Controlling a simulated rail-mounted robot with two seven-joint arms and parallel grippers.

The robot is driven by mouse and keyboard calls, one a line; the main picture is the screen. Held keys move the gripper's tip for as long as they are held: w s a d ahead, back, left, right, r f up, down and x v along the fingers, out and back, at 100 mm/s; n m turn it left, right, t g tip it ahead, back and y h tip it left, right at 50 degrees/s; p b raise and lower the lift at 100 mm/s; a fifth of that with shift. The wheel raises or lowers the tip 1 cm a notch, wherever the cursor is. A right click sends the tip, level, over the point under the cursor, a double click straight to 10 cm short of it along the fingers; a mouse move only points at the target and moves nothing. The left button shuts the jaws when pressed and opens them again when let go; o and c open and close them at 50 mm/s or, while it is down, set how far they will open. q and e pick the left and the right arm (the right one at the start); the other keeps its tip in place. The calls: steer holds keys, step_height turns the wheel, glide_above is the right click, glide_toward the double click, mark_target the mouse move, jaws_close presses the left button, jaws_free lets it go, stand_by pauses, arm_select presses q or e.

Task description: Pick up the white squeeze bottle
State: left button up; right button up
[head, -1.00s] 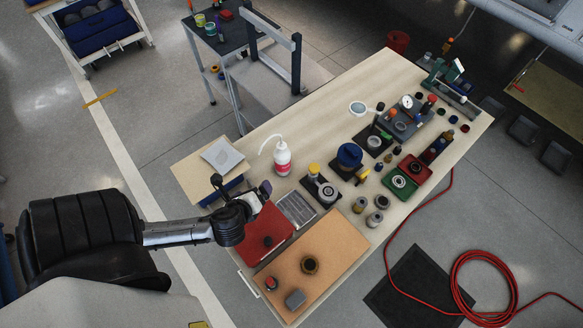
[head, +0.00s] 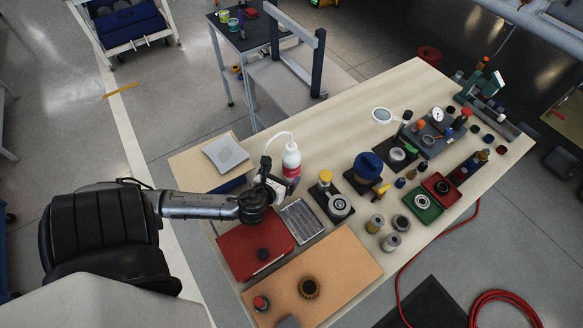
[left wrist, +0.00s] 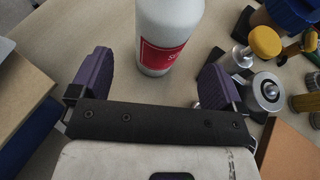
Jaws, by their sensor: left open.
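The white squeeze bottle (head: 291,161) stands upright on the wooden workbench, with a red label and a bent spout reaching left. It also shows in the left wrist view (left wrist: 168,30), just beyond my fingers, its top cut off by the frame. My left gripper (head: 272,182) is beside the bottle at its lower left, near the bench top. In the left wrist view the left gripper (left wrist: 156,80) is open, with its two purple finger pads apart and the bottle lying ahead between their lines. My right gripper is not in view.
A red case (head: 254,249) and a metal grille tray (head: 300,220) lie close in front of the gripper. A grey pad (head: 226,153) is to the left. A yellow-capped fixture (head: 325,177) stands right of the bottle. Bench (head: 330,127) behind it is clear.

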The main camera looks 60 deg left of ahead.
mark_target(287, 169)
arm_select(q)
steer(key=shift+b+x, duration=0.95)
steer(key=shift+x, duration=2.3)
steer(key=shift+d, duration=0.1)
steer(key=c, duration=0.7)
steer(key=shift+c, duration=0.5)
steer(key=shift+r, duration=0.15)
